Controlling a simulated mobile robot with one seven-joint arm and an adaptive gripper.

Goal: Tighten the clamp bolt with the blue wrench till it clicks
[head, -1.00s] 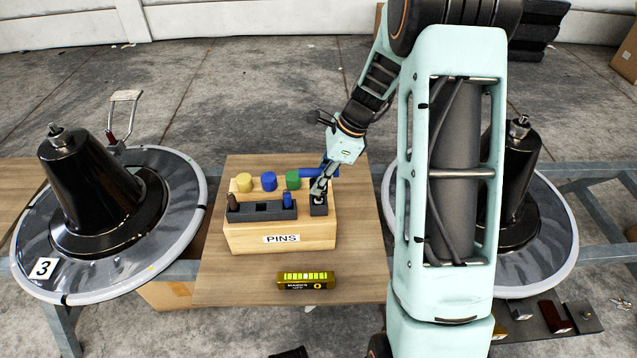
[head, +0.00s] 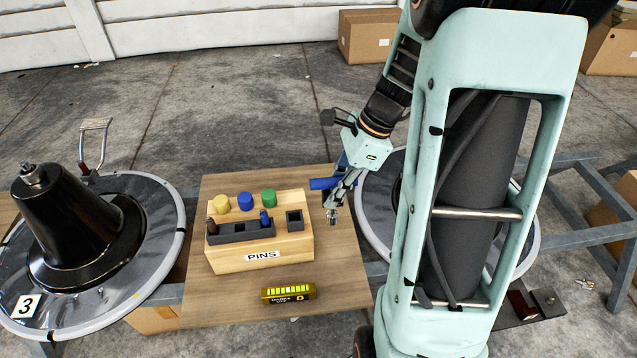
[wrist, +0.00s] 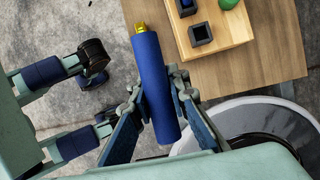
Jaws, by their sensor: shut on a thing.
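My gripper (head: 340,192) is shut on the blue wrench (head: 321,184) and holds it in the air right of the pin box. In the wrist view the wrench (wrist: 150,70) is a thick blue bar between the two fingers, with a gold tip at its upper end. A small metal end shows below the fingers in the head view; I cannot tell whether it is wrench or fingertip. A bolt (head: 32,172) tops the black cone (head: 70,230) at left, apart from my gripper. I cannot tell whether it is the clamp bolt.
The wooden pin box (head: 230,262) has yellow, blue and green pegs, a dark slotted strip and an empty black square holder (head: 294,220). A second round base (head: 376,200) is mostly behind my arm.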

